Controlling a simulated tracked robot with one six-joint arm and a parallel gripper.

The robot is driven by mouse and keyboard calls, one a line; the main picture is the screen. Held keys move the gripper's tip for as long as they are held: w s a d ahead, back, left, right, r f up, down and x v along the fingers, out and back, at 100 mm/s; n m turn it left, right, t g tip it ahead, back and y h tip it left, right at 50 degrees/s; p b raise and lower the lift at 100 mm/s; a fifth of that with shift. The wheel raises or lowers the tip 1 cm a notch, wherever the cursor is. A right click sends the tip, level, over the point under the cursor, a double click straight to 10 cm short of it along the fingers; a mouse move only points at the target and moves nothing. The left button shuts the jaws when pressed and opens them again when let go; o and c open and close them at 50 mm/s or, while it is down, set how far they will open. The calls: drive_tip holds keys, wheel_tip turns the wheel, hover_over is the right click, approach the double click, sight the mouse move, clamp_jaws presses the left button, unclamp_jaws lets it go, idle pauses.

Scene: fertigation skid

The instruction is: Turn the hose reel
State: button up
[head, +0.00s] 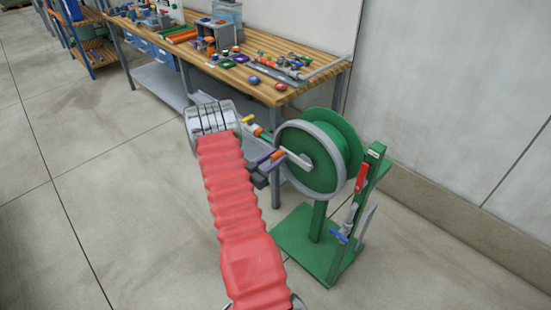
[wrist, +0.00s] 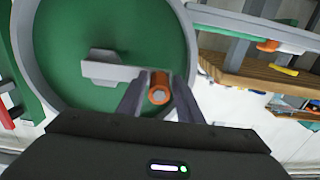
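The hose reel (head: 346,142) is a green drum with a grey rim on a green stand (head: 318,222). Its green face (wrist: 68,45) fills the upper left of the wrist view. A flat grey crank arm (wrist: 112,71) runs across the face to an orange crank handle (wrist: 158,90), which points towards the wrist camera. My gripper (wrist: 159,82) has one dark finger on each side of the handle and appears shut on it. In the head view my gripper (head: 272,163) is at the reel's left front, and the orange handle (head: 278,154) shows partly beside the fingers.
A wooden workbench (head: 270,93) with many small fittings stands behind the reel. A red lever (head: 361,178) and a blue-handled valve (head: 340,236) are on the stand's right side. A wall (head: 450,100) is close behind on the right. The floor at left is clear.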

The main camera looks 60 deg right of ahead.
clamp_jaws()
drive_tip(key=shift+s+d+f, duration=0.1)
drive_tip(key=shift+s+f, duration=0.05)
drive_tip(key=shift+f, duration=0.05)
idle(0.6)
